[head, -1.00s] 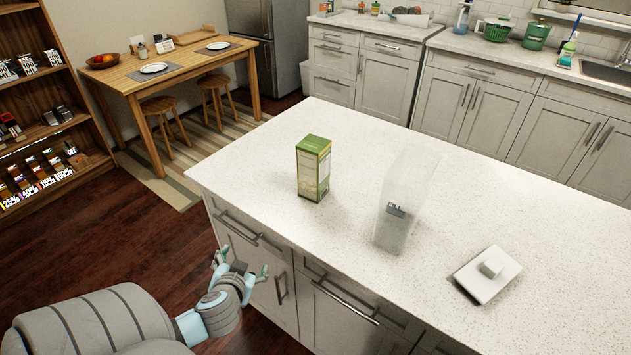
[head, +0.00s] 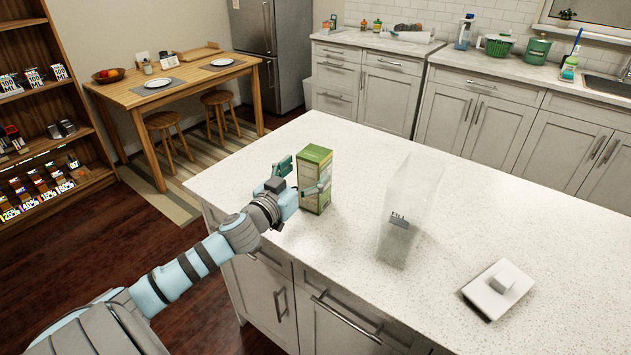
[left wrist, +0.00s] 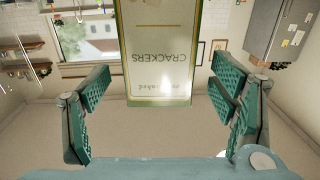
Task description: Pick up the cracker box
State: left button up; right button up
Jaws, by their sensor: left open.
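The green cracker box (head: 314,170) stands upright on the white island counter, near its left end. My left gripper (head: 302,178) is open at the box's left side, with one finger behind its near edge line and one in front of it in the head view. In the left wrist view the box (left wrist: 160,50) appears upside down, its "CRACKERS" lettering showing, between the two spread green fingers of the gripper (left wrist: 160,105). Gaps show between the box and both fingers. My right gripper is not in view.
A clear container with a fill mark (head: 398,215) stands right of the box on the counter (head: 350,300). A white lid with a square knob (head: 498,289) lies further right. The counter behind the box is clear. A dining table (head: 180,85) stands at the back left.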

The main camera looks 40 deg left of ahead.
pick_arm(q)
jog(key=w, duration=0.4)
jog(key=shift+a+f+p, duration=0.15)
jog(key=shift+f+p, duration=0.15)
jog(key=shift+p, duration=0.1)
jog(key=shift+w+f, duration=0.1)
jog(key=shift+w, duration=0.15)
jog(key=shift+s, duration=0.15)
jog(key=c, duration=1.4)
